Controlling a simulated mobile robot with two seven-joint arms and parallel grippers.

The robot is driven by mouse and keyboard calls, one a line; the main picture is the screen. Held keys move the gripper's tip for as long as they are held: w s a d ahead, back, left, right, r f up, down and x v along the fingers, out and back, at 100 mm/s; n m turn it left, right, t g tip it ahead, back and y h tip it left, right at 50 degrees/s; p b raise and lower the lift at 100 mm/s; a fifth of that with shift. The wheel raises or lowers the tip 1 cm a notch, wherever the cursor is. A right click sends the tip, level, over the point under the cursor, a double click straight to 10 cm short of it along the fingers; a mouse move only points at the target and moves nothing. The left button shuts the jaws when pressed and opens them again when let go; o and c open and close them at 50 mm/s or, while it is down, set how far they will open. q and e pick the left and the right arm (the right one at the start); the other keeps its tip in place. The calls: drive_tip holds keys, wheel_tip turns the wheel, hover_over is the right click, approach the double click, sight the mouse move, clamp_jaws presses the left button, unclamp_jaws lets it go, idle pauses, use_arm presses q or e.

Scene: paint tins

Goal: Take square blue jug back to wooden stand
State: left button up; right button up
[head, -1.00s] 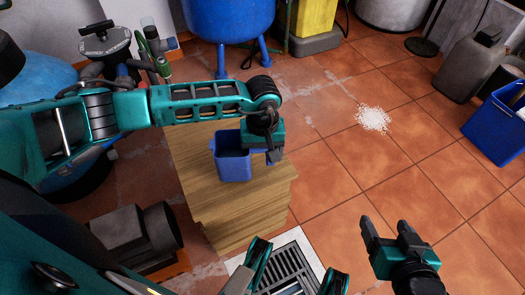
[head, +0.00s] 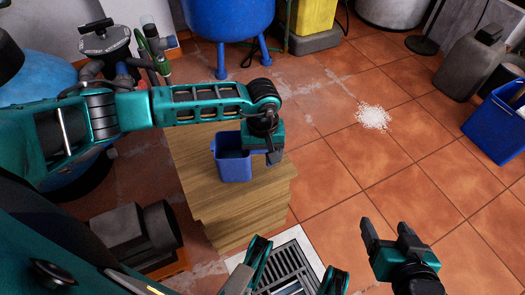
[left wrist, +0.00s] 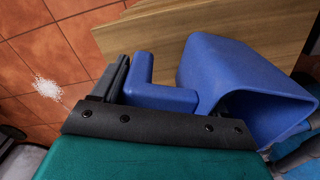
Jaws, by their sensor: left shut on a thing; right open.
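The square blue jug (head: 234,165) stands upright on, or just above, the top of the wooden stand (head: 262,186); I cannot tell whether its base touches. My left gripper (head: 273,153) is at the jug's right side, shut on its handle. In the left wrist view the jug (left wrist: 235,75) shows its open mouth and its handle at the fingers (left wrist: 122,80), with the wooden stand (left wrist: 150,28) behind. My right gripper (head: 385,232) is open and empty over the tiled floor at the lower right, well away from the stand.
A floor drain grate (head: 285,272) lies in front of the stand. A dark motor-like machine (head: 132,235) sits to its left. White granules (head: 373,117) are spilled on the tiles. A blue bin (head: 500,125) stands at the far right.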

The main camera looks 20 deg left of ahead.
use_arm(q)
drive_tip(key=shift+f, duration=0.2)
drive_tip(key=o, duration=1.4)
drive_tip(key=shift+c, duration=0.2)
use_arm(e)
drive_tip(key=shift+w+r, duration=0.15)
drive_tip(key=shift+w, duration=0.1)
use_arm(q)
wheel_tip(320, 180, up, 6)
drive_tip(key=shift+f+p, duration=0.2)
drive_tip(key=shift+p, duration=0.85)
wheel_tip(320, 180, up, 7)
drive_tip(key=shift+r+p, duration=0.15)
drive_tip(key=shift+p, duration=0.7)
use_arm(e)
drive_tip(key=shift+s+d+r, duration=0.4)
drive_tip(key=shift+d+r, duration=0.1)
drive_tip(key=shift+r, duration=0.25)
